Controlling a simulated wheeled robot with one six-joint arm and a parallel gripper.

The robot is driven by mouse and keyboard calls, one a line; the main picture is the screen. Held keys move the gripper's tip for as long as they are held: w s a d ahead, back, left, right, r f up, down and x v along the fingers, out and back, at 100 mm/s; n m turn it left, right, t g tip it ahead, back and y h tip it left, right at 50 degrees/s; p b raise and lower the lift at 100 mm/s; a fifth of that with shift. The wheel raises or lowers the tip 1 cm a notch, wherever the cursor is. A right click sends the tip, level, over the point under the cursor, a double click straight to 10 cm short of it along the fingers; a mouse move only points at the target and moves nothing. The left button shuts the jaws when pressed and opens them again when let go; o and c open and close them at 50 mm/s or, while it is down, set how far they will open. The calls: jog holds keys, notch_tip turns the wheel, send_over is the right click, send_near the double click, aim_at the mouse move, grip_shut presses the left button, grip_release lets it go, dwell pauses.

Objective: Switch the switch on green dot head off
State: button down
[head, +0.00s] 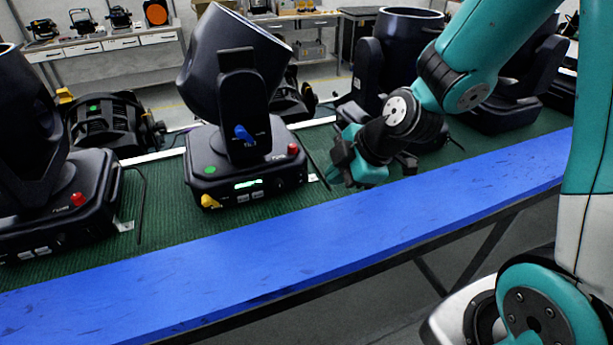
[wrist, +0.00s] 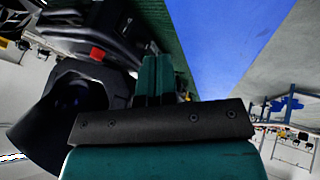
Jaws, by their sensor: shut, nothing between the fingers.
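The green dot head is a black moving-head lamp (head: 240,95) standing on the green bench top at centre left. A green dot (head: 210,169) is on its base, at the left of the top. A red switch (head: 293,148) is at the base's right corner, a yellow part (head: 209,201) at its front left corner, and a blue knob (head: 242,133) on its yoke. My gripper (head: 335,172) is just right of the base, apart from the red switch. In the wrist view my gripper (wrist: 155,72) is shut and empty, with a red switch (wrist: 97,53) left of its fingers.
Another black lamp (head: 30,150) with its own red switch (head: 78,199) stands at left. A smaller fixture (head: 105,125) behind also bears a green dot. More lamps (head: 400,50) stand behind my arm at right. The blue strip (head: 300,245) along the front is clear.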

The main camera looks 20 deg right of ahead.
aim_at(301, 178)
jog(key=p+x, duration=0.2)
jog(key=x, duration=0.5)
jog(key=shift+a+f+p, duration=0.2)
jog(key=shift+f+p, duration=0.1)
jog(key=shift+f, duration=0.05)
jog(key=w+p, duration=0.2)
jog(key=w, duration=0.1)
jog(key=shift+w+a+f, duration=0.1)
jog(key=shift+w+f, duration=0.05)
jog(key=shift+f, duration=0.25)
jog(key=shift+w+f, duration=0.15)
jog(key=shift+w, duration=0.35)
jog(key=shift+f, duration=0.1)
jog(key=shift+w+f, duration=0.1)
jog(key=b, duration=0.3)
jog(key=shift+w+f+t, duration=0.25)
jog(key=shift+f+t, duration=0.15)
jog(key=shift+r+p, duration=0.45)
jog(key=shift+p, duration=0.05)
jog(key=shift+r, duration=0.1)
